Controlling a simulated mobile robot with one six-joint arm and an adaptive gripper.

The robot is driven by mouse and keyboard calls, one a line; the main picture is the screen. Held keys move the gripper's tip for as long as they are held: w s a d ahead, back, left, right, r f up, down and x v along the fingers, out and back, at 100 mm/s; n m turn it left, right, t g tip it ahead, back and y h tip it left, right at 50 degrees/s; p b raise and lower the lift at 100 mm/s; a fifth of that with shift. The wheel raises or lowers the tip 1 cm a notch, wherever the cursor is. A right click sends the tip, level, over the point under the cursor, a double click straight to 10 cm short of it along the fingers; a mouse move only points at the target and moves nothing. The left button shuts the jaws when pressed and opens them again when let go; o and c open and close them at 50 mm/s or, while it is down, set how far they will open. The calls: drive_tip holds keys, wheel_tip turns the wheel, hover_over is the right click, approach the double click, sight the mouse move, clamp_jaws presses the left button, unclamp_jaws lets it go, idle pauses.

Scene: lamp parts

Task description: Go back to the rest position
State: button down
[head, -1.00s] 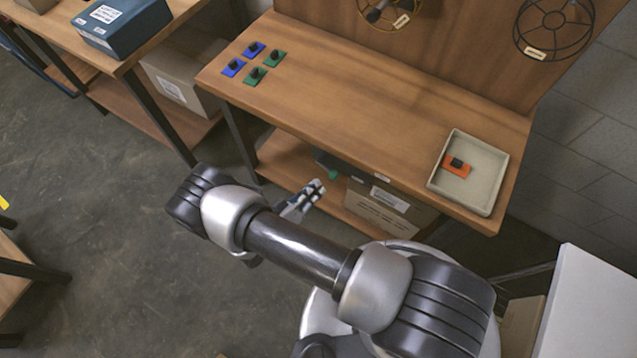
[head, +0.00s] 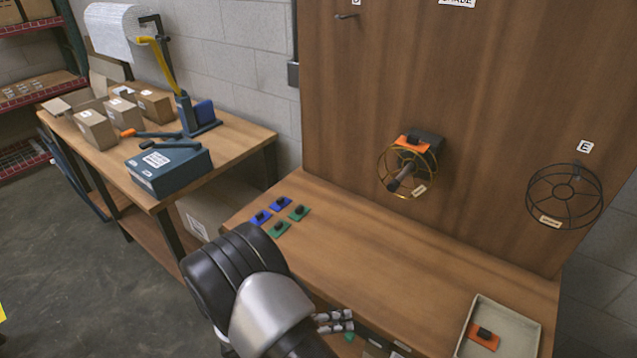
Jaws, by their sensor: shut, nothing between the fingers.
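My arm stands in the lower middle of the head view, with a dark, ribbed joint cap and a silver link. My gripper (head: 335,321) shows just right of the arm, at the front edge of the wooden workbench (head: 400,265). It is small in the picture, shut and empty, and touches none of the parts. Two blue pieces and two green pieces (head: 299,212) with black knobs lie at the bench's left end. An orange piece (head: 484,337) with a black knob lies in the grey tray (head: 530,340) at the right.
A wooden back panel (head: 480,110) rises behind the bench. It carries a gold wire cage (head: 420,190) with an orange part (head: 411,145), and a black wire cage (head: 590,205). Another table with boxes (head: 170,167) stands at the left. The bench middle is clear.

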drive_tip(key=s+d+r+m+g+y, duration=0.1)
drive_tip(key=s+d+r+g+y, duration=0.25)
drive_tip(key=r, duration=0.55)
drive_tip(key=s+d+r+g+y, duration=0.2)
drive_tip(key=d+r, duration=0.2)
drive_tip(key=r, duration=0.5)
drive_tip(key=s+d+r+n+t+y, duration=0.1)
drive_tip(key=s+r+t+y, duration=0.5)
drive_tip(key=s+r, duration=0.6)
drive_tip(key=shift+s+r+n+y, duration=0.15)
drive_tip(key=shift+s+n+y, duration=0.1)
drive_tip(key=shift+n+y, duration=0.6)
